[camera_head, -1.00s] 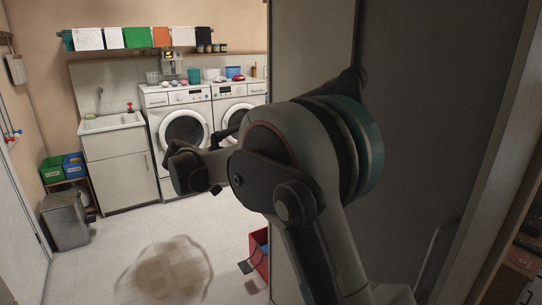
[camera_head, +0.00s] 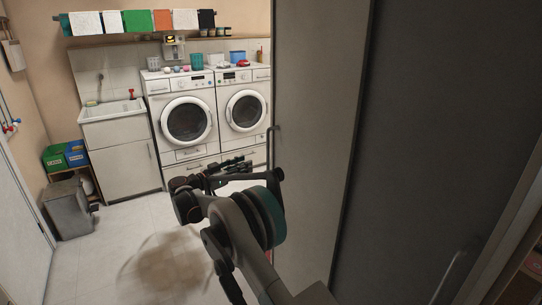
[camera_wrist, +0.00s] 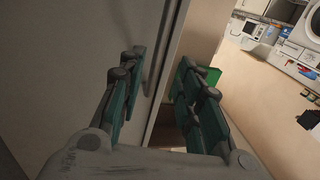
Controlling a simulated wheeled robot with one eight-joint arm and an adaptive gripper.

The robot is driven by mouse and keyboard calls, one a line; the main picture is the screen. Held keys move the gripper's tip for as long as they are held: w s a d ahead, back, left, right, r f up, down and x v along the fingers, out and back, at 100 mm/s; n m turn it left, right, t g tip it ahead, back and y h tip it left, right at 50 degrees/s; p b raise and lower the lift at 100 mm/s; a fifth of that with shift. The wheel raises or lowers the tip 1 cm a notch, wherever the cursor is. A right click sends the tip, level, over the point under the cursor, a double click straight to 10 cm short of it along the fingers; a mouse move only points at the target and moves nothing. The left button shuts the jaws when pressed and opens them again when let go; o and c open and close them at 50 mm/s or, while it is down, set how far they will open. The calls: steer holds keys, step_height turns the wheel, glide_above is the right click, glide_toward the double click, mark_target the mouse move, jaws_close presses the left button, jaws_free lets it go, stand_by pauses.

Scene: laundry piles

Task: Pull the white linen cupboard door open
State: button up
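The tall pale panel of the white linen cupboard door (camera_head: 315,110) stands at the centre right of the head view. A thin vertical handle (camera_head: 274,143) is near its left edge. My gripper (camera_head: 240,167) is left of this edge, close to the handle. In the wrist view the door panel (camera_wrist: 75,50) fills the left side. My gripper (camera_wrist: 160,63) is open there, its two green-padded fingers apart. A slim bar, likely the handle (camera_wrist: 156,66), shows between the fingers, nearer the left one. I cannot tell whether either finger touches it.
A broad dark panel (camera_head: 435,130) stands close on the right. Two washing machines (camera_head: 187,118) and a sink cabinet (camera_head: 120,155) line the back wall. A grey bin (camera_head: 68,210) stands at the left. Floor (camera_head: 110,260) at the lower left is clear apart from a brownish patch.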

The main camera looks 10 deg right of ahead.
mark_target(268, 155)
steer(key=b+x, duration=0.3)
steer(key=x, duration=0.9)
steer(key=shift+w+d, duration=0.25)
steer(key=shift+d, duration=0.1)
jaws_close()
